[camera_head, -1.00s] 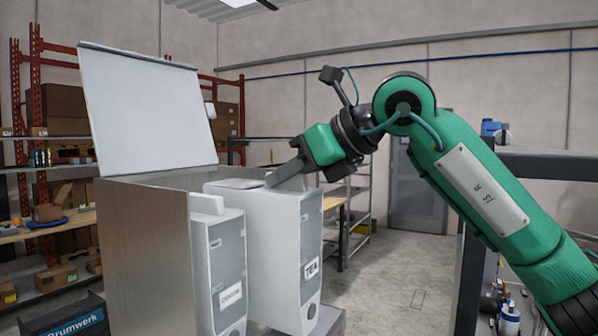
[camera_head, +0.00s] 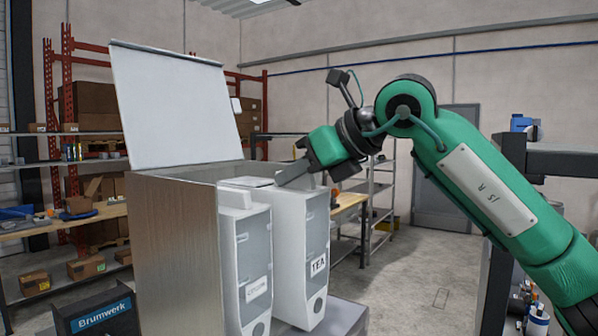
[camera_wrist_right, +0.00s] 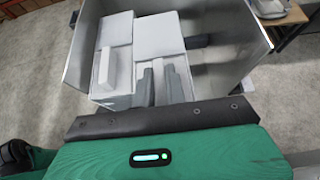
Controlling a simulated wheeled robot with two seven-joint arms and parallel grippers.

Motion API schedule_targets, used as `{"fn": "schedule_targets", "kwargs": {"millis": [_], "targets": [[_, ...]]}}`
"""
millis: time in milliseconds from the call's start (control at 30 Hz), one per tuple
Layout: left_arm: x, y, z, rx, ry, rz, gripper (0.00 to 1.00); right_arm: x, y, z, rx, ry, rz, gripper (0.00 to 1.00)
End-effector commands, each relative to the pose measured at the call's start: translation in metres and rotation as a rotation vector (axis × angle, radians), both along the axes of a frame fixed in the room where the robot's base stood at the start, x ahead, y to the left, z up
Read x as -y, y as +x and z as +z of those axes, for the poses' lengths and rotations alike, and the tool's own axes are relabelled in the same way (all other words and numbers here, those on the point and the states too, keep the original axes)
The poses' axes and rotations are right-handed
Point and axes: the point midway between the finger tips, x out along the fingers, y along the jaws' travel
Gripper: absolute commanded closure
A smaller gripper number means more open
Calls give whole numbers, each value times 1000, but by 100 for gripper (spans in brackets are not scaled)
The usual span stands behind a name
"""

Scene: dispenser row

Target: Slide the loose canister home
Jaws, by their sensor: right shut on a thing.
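The canister labelled TEA (camera_head: 318,265) is white and stands upright. Its front juts out a little beyond the neighbouring canister (camera_head: 257,287), whose small label I cannot read clearly. Both stand in the open metal housing (camera_head: 180,255). My right gripper (camera_head: 292,173) reaches in from the right over the TEA canister's top. In the right wrist view its grey fingers (camera_wrist_right: 160,85) close around a raised white part on top of the TEA canister (camera_wrist_right: 158,38). The fingers partly hide that part. My left gripper is out of view.
The housing's white lid (camera_head: 178,105) stands open behind the canisters. The wrist view shows free space inside the housing beside the TEA canister, near the far wall (camera_wrist_right: 243,45). A Brumwerk box (camera_head: 98,318) is at lower left. Shelves and a workbench stand behind.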

Motion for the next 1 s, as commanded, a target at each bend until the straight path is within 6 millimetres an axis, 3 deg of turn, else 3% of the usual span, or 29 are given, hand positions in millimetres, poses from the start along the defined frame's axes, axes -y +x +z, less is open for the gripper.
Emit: {"fn": "schedule_targets", "kwargs": {"millis": [967,1000], "targets": [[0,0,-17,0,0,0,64,-7,5,-19,1,1,0,100],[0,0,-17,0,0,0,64,-7,5,-19,1,1,0,82]]}}
